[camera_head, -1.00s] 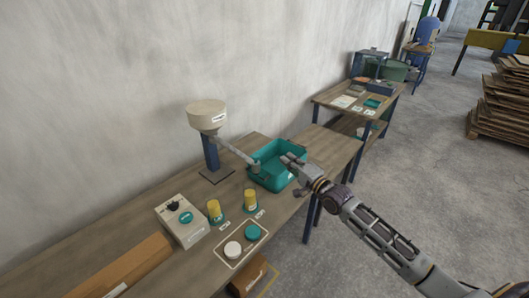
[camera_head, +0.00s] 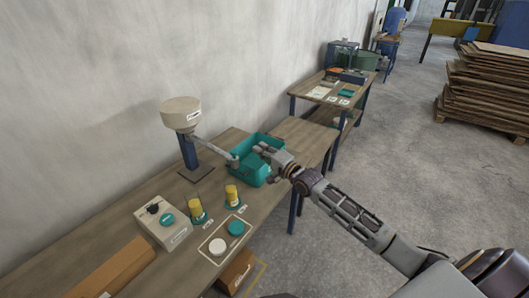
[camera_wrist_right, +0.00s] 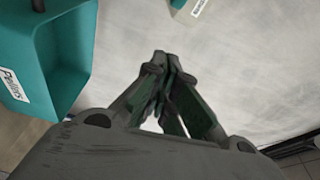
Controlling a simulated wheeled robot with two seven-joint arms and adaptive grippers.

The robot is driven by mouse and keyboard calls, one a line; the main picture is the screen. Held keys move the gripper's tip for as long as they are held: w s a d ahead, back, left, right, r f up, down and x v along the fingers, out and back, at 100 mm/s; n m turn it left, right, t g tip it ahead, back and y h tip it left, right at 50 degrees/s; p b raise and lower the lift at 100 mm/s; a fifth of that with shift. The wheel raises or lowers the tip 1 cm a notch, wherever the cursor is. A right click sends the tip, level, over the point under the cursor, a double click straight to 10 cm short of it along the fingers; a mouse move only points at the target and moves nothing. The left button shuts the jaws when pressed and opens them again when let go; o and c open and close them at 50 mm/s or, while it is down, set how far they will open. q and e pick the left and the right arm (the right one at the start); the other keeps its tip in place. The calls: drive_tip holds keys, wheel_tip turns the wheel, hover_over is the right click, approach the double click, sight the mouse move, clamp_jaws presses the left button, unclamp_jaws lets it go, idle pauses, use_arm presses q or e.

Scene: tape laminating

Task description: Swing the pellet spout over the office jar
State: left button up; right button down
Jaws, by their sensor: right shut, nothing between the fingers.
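The pellet dispenser is a cream drum (camera_head: 181,112) on a blue post. Its grey spout (camera_head: 212,148) slants down to the right and ends at the left edge of a teal bin (camera_head: 246,177). Two jars with yellow contents, a left one (camera_head: 196,208) and a right one (camera_head: 232,195), stand in front on teal discs; their labels are too small to read. My right gripper (camera_head: 261,149) is shut and empty by the bin, apart from the spout tip. In the right wrist view its fingers (camera_wrist_right: 163,65) meet, with the bin (camera_wrist_right: 65,60) at left. My left gripper is not in view.
A control box (camera_head: 163,226) with a black knob and teal button sits left of the jars. A white lid (camera_head: 218,246) and a teal lid (camera_head: 236,228) lie in a marked area. A second table (camera_head: 300,87) stands behind; bench right of the bin is clear.

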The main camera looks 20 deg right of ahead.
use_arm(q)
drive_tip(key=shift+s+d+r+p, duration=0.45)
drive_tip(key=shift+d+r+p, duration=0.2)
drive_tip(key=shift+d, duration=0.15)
use_arm(e)
drive_tip(key=w+a, duration=0.3)
drive_tip(key=a, duration=0.2)
drive_tip(key=shift+w+a, duration=0.2)
drive_tip(key=shift+w, duration=0.2)
drive_tip(key=shift+f, duration=0.1)
idle(0.4)
